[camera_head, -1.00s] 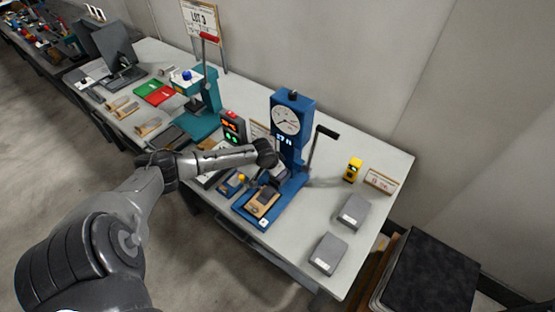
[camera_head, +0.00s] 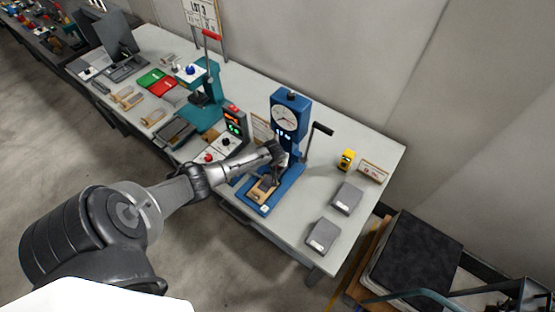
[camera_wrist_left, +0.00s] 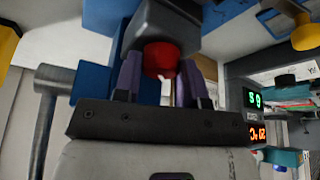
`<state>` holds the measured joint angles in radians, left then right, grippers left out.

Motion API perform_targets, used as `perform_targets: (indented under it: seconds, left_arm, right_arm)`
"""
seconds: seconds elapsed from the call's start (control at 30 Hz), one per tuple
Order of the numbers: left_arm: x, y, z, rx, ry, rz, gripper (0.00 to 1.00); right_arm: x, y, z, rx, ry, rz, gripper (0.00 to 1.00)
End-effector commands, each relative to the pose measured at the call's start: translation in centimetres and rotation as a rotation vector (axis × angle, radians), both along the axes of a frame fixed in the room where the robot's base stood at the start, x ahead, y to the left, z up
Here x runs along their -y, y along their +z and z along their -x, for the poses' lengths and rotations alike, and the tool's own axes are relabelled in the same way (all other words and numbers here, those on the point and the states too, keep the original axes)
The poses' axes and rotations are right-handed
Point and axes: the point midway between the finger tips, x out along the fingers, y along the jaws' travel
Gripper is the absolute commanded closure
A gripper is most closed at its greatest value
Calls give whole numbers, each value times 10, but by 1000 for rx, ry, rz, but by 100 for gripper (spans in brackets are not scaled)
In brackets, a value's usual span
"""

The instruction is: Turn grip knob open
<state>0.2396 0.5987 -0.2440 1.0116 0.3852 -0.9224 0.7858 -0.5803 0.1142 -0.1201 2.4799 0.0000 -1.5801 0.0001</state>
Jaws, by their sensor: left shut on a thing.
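A blue test stand (camera_head: 288,110) with a round dial stands on the bench, its base plate running toward the bench's front edge. My left gripper (camera_head: 276,168) reaches in from the left, low in front of the stand's column. In the left wrist view, the two fingers (camera_wrist_left: 162,82) stand either side of a red round knob (camera_wrist_left: 160,58) and are shut on it. The knob sits under a dark grey block (camera_wrist_left: 160,25). In the head view my gripper hides the knob. A tan piece (camera_head: 262,188) lies on the stand's base. My right gripper is not in view.
A black-handled lever (camera_head: 321,129) rises right of the column. A control box with a lit display (camera_head: 235,122) stands left of it. Grey blocks (camera_head: 347,198) and a yellow device (camera_head: 346,159) lie to the right. A teal press (camera_head: 208,95) stands further left.

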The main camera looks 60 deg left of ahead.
Motion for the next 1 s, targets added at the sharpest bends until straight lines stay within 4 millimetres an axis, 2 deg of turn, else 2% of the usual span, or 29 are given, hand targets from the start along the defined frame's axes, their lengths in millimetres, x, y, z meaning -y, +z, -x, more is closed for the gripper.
perform_targets:
  seconds: [0.53,0.57,0.6,0.83,1.0]
  left_arm:
    - [0,-1,0,0,24,0,86]
    - [0,-1,0,0,24,0,61]
    - [0,-1,0,0,24,0,57]
    - [0,0,0,0,23,0,36]
    - [0,0,0,0,23,0,36]
  right_arm:
    - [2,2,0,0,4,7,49]
    - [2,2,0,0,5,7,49]
    - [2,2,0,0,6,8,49]
    - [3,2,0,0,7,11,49]
    - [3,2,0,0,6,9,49]
